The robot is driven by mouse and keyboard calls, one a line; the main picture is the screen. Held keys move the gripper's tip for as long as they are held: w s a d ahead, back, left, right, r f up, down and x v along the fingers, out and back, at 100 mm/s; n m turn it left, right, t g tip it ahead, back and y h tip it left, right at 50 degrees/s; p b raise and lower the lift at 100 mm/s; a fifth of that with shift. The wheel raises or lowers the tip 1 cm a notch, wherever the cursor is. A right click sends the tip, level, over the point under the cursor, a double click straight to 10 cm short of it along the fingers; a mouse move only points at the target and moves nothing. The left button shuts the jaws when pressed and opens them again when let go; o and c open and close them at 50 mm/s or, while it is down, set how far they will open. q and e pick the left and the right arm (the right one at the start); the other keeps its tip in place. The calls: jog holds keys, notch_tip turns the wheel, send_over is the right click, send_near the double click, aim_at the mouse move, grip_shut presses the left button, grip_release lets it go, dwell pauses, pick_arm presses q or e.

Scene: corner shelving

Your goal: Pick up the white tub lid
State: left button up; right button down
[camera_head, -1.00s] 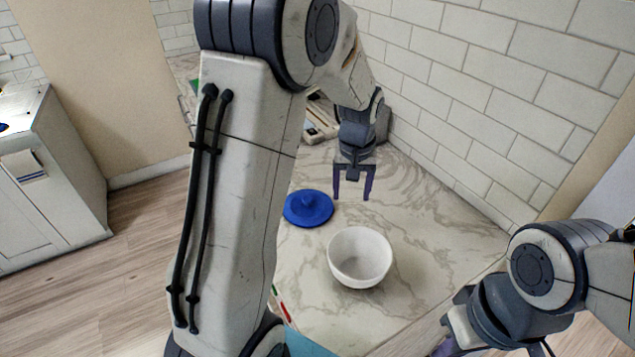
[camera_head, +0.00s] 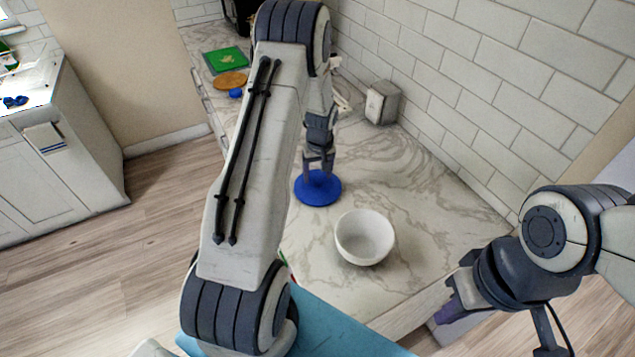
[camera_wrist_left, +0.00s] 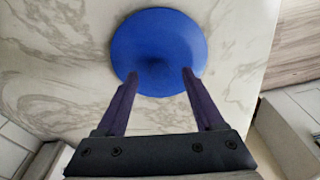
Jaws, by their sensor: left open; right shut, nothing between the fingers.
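A round blue lid (camera_head: 318,189) lies flat on the marble counter; no white lid shows. It also shows in the left wrist view (camera_wrist_left: 160,38), with a darker raised middle near the fingertips. My left gripper (camera_head: 318,168) is open, pointing down at the lid. In the left wrist view its two fingertips (camera_wrist_left: 160,75) overlap the lid's near half, on either side of its middle; I cannot tell whether they touch it. A white round tub (camera_head: 365,238) stands open on the counter, nearer and right of the lid. My right gripper (camera_head: 447,309) is shut and empty beyond the counter's front edge.
A tiled wall bounds the counter (camera_head: 425,215) on the right. A grey-white box (camera_head: 382,102) stands against it. A green board (camera_head: 226,61), a brown round board (camera_head: 230,80) and a small blue item (camera_head: 235,93) lie further back. Bare counter surrounds the tub.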

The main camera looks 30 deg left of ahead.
pick_arm(q)
jog(key=shift+w+a+f, duration=0.1)
jog(key=shift+w+f, duration=0.05)
jog(key=shift+f, duration=0.8)
grip_shut()
jog(key=shift+r, duration=0.2)
